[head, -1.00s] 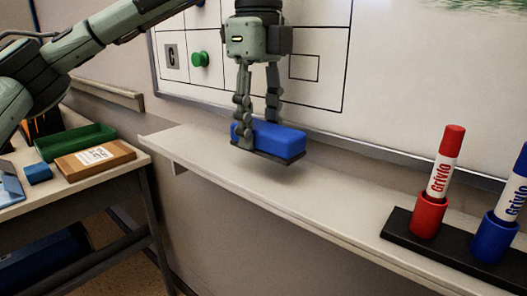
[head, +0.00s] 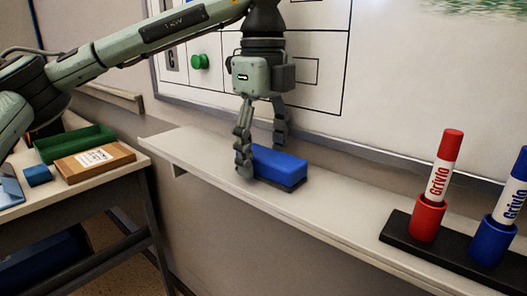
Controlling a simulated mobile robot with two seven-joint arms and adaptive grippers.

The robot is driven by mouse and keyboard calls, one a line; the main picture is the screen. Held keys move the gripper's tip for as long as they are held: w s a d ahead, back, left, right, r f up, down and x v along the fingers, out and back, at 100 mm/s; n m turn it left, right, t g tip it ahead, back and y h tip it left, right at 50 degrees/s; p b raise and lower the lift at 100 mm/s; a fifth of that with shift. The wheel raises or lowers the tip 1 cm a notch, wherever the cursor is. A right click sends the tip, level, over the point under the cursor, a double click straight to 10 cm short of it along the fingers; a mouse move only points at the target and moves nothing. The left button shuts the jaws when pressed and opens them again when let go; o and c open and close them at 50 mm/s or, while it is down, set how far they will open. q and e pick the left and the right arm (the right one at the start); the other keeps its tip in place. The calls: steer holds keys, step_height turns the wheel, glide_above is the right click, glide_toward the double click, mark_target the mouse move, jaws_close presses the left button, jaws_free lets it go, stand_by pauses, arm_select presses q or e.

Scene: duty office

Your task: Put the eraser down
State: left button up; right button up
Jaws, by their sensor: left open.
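The blue eraser (head: 279,166) with its dark underside lies on the pale ledge (head: 330,206) below the whiteboard. My left gripper (head: 262,160) is open, with one finger in front of the eraser's left end and the other behind it. The near finger hides part of the eraser's left end. My right gripper does not show in the head view.
A red marker (head: 442,170) and a blue marker (head: 514,190) stand in cups on a black base at the ledge's right. A green magnet (head: 200,62) is on the whiteboard (head: 410,90). A side table at left holds a green tray (head: 75,143) and a brown box (head: 95,162). The ledge between eraser and markers is clear.

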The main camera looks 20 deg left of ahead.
mark_target(263, 153)
arm_select(q)
step_height(263, 153, up, 8)
steer(key=shift+r, duration=0.15)
steer(key=shift+r+p, duration=0.65)
steer(key=shift+r, duration=1.25)
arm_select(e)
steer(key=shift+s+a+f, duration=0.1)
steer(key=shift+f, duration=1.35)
